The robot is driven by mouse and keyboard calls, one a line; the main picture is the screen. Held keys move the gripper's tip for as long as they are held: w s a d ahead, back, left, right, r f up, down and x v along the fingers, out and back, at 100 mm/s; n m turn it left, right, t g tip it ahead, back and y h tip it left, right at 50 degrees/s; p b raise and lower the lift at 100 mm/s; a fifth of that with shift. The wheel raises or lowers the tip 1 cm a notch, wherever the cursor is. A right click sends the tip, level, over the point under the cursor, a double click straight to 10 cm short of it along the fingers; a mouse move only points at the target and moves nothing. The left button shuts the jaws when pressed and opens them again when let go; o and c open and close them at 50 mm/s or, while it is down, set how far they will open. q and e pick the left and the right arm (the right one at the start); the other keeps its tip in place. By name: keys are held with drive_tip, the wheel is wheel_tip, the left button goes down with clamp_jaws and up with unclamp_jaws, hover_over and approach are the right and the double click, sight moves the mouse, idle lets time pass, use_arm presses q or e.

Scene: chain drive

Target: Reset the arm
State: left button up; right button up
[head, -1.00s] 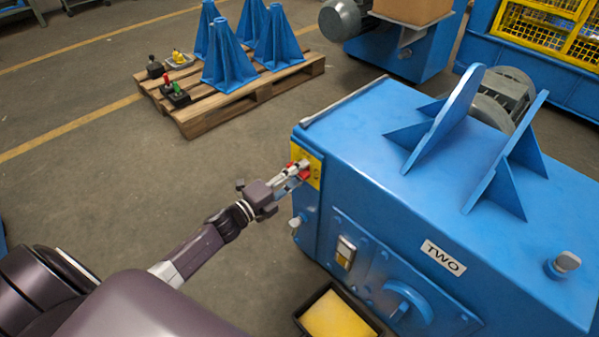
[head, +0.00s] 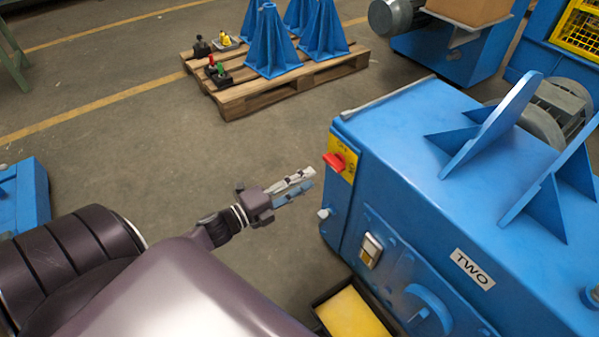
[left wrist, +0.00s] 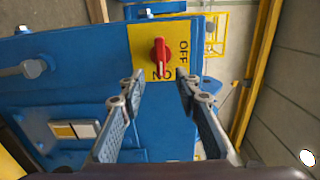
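My left gripper (head: 296,186) is in the head view, a short gap to the left of the blue machine labelled TWO (head: 400,215). In the left wrist view its two fingers (left wrist: 160,88) stand apart with nothing between them. The red rotary switch (head: 334,162) sits on a yellow plate at the machine's corner, clear of the fingers. In the left wrist view the red switch (left wrist: 161,56) is beyond the fingertips, its handle lying along the picture's vertical, and OFF and ON lettering shows beside it. My right gripper is not in view.
A yellow pad in a black tray (head: 352,312) lies at the machine's foot. A wooden pallet (head: 290,85) with blue stands and small switch boxes is at the back. A blue base (head: 24,195) is at the left edge. The floor between is open.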

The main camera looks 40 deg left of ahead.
use_arm(q)
drive_tip(key=shift+v, duration=0.8)
